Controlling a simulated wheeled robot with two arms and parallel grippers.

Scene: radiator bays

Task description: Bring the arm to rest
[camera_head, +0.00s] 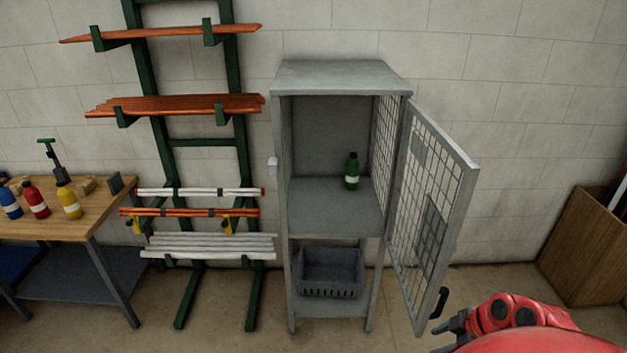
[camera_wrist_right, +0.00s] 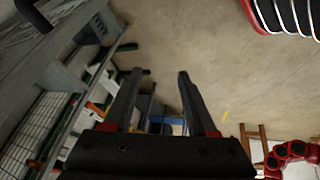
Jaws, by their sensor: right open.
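My right gripper (camera_wrist_right: 160,77) is open in the right wrist view, with nothing between its two dark fingers. In the head view my red right arm is at the lower right, and its gripper (camera_head: 452,326) is near the black handle (camera_head: 439,302) of the cabinet door, low in the picture. I cannot tell whether they touch. My left gripper is not in view.
The grey cabinet (camera_head: 340,76) stands against the wall, its mesh door (camera_head: 452,215) open to the right. A green bottle (camera_head: 352,172) stands on its shelf, above a grey crate (camera_head: 331,290). A rack (camera_head: 244,150) and a workbench (camera_head: 95,215) with bottles stand left. A wooden box (camera_head: 585,245) stands right.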

